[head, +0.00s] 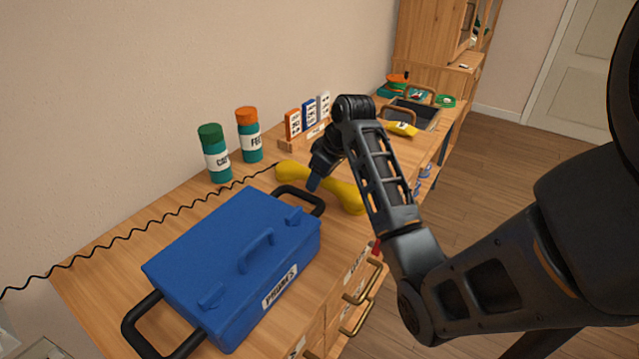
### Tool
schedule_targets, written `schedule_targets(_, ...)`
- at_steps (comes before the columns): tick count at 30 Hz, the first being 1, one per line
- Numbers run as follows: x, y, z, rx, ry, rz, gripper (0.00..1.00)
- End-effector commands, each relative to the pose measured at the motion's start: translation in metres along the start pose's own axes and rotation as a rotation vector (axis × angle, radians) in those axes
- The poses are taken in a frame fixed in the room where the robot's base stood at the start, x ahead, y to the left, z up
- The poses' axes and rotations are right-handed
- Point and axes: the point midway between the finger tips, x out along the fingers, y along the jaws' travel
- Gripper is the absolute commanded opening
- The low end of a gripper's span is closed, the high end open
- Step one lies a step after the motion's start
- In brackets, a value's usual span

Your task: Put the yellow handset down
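The yellow handset (347,197) lies lengthwise across the wooden counter (375,250), just behind the blue case. Its rounded ends show on both sides of my gripper (315,182). My gripper reaches down at the middle of the handset from the far side, and its fingertips are small and partly hidden. I cannot tell whether the fingers close around the grip, or whether the handset touches the counter or is slightly above it. A black coiled cord (130,233) runs from the handset's left end toward the lower left.
Teal canisters with green (215,158) and orange (250,142) lids stand by the wall. A card rack (308,125) stands behind. Farther back are a dark basin (420,112) and a yellow item (401,128).

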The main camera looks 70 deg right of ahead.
Motion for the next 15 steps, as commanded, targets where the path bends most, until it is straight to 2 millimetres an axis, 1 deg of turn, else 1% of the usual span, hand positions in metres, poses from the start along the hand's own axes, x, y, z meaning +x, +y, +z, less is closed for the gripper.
schedule_targets(1,-0.0001,0.0,-0.0001,0.0,0.0,0.0,0.4)
schedule_targets(2,-0.0001,0.0,-0.0001,0.0,0.0,0.0,0.37)
schedule_targets(13,-0.0002,-0.0001,-0.0001,0.0,0.0,0.0,0.02)
schedule_targets(15,-0.0006,0.0001,-0.0004,-0.001,0.001,0.0,0.0)
